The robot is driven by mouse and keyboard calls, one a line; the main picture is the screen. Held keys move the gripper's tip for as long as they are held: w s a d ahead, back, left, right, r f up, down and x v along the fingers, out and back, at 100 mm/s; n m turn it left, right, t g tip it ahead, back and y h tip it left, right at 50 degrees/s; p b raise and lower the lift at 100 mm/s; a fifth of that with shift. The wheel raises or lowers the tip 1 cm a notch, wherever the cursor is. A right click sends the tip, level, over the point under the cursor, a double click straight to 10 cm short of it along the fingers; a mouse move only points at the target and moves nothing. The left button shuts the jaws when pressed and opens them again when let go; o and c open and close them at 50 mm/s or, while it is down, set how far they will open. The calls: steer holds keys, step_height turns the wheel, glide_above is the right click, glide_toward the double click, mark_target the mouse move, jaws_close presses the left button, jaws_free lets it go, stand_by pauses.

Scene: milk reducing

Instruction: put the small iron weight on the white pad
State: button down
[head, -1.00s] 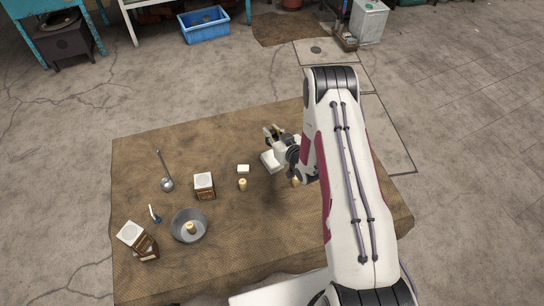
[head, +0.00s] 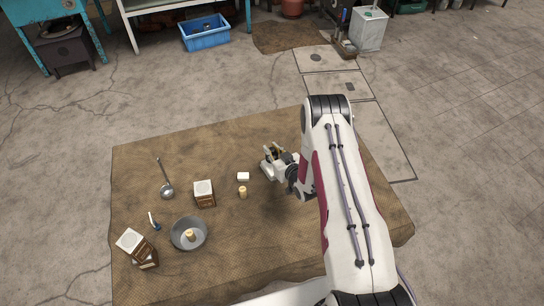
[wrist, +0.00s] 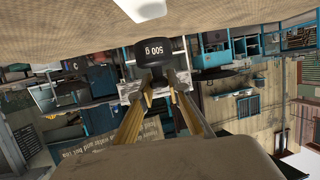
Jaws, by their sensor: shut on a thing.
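My gripper (wrist: 158,82) is shut on the small dark iron weight (wrist: 160,51), marked 500 g, which sits between the fingertips in the wrist view. In the head view my gripper (head: 268,158) is over the right-middle part of the brown cloth, and I cannot make out the weight there. The small white pad (head: 243,177) lies on the cloth, to the left of and a little nearer than my gripper. It also shows at the top edge of the wrist view (wrist: 141,7), apart from the weight.
A candle (head: 243,192) stands just in front of the pad. A box (head: 204,194), a ladle (head: 166,190), a metal bowl (head: 178,240) holding another candle, and a leaning box pair (head: 136,246) are further left. The cloth's back left (head: 190,150) is clear.

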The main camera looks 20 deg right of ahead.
steer(key=shift+f, duration=2.05)
steer(key=shift+f, duration=0.1)
steer(key=c, duration=1.9)
jaws_free()
steer(key=shift+f, duration=0.1)
steer(key=shift+s+r, duration=0.1)
steer(key=shift+r, duration=0.1)
steer(key=shift+v, duration=5.9)
